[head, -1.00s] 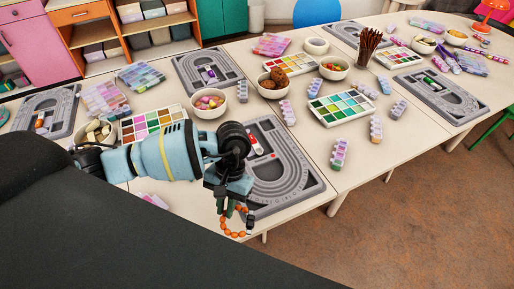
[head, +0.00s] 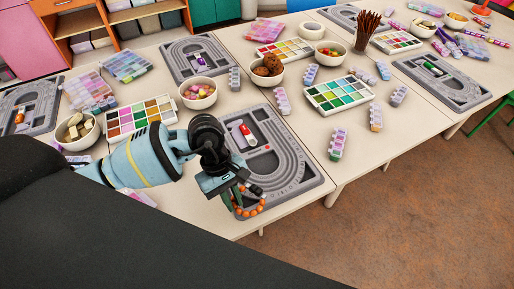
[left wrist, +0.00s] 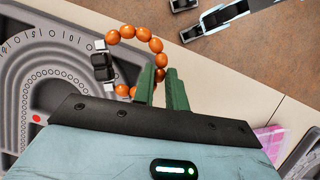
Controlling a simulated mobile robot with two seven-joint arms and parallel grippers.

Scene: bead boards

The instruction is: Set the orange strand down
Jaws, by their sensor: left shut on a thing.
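The orange strand (head: 253,212) is a curved string of round orange beads with dark and pale pieces on it. The bead board (left wrist: 15,90) lies on the left there. The fingers partly hide the strand's held part. I cannot tell whether the strand touches the board. My right gripper does not show.
A red-and-white tube (head: 247,133) lies in the middle board.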

